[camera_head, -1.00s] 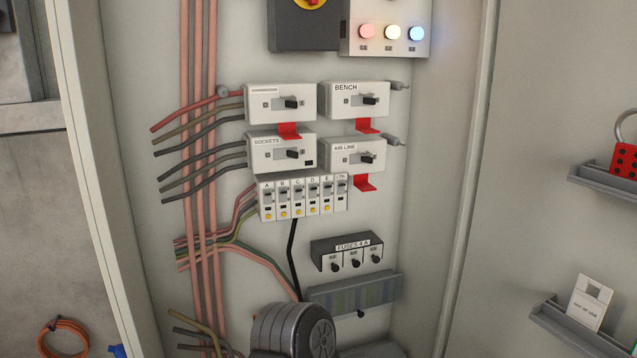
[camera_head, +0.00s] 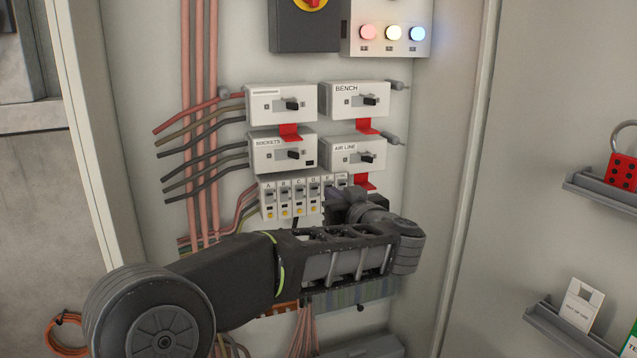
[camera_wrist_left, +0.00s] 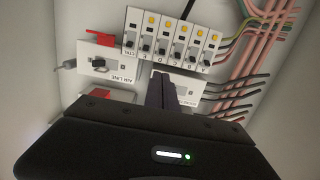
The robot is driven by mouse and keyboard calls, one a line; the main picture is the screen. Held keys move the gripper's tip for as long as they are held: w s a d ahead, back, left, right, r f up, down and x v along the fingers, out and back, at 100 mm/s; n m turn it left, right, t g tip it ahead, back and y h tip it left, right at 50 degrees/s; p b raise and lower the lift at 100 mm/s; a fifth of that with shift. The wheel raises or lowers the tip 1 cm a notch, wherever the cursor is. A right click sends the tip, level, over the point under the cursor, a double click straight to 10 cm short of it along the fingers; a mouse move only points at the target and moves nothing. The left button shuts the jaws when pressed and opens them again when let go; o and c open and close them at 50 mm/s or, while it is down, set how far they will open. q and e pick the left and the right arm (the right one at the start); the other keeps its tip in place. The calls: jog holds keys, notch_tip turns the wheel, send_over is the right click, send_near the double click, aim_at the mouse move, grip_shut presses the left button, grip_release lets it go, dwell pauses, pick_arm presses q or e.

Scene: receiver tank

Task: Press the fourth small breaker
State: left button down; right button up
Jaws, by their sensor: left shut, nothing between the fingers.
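The row of small white breakers, lettered A to E plus a CTRL one, sits below the larger switch boxes. The fourth, D (camera_head: 313,191), shows beside my gripper in the head view; it also shows in the upside-down left wrist view (camera_wrist_left: 164,38). E (camera_head: 328,183) is partly hidden by my arm. My left gripper (camera_wrist_left: 160,84) is shut and empty, its dark fingers just short of the lettered ends of D and E. Contact cannot be made out. In the head view its fingers are mostly hidden behind my wrist. My right gripper is not in view.
Larger switch boxes SOCKETS (camera_head: 282,152) and AIR LINE (camera_head: 354,155) sit just above the row, with red tabs (camera_head: 366,182) sticking out. Cables (camera_head: 200,165) run on the left. Signal lamps (camera_head: 392,33) are above. My arm covers the fuse block.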

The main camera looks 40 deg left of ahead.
aim_at(314, 180)
pick_arm(q)
jog(key=shift+w+f, duration=0.1)
jog(key=p+x, duration=0.2)
jog(key=x, duration=0.7)
jog(key=shift+w+a, duration=0.1)
jog(key=shift+a, duration=0.05)
jog(key=shift+w+a+f, duration=0.1)
jog(key=shift+w+a, duration=0.1)
jog(key=shift+a, duration=0.1)
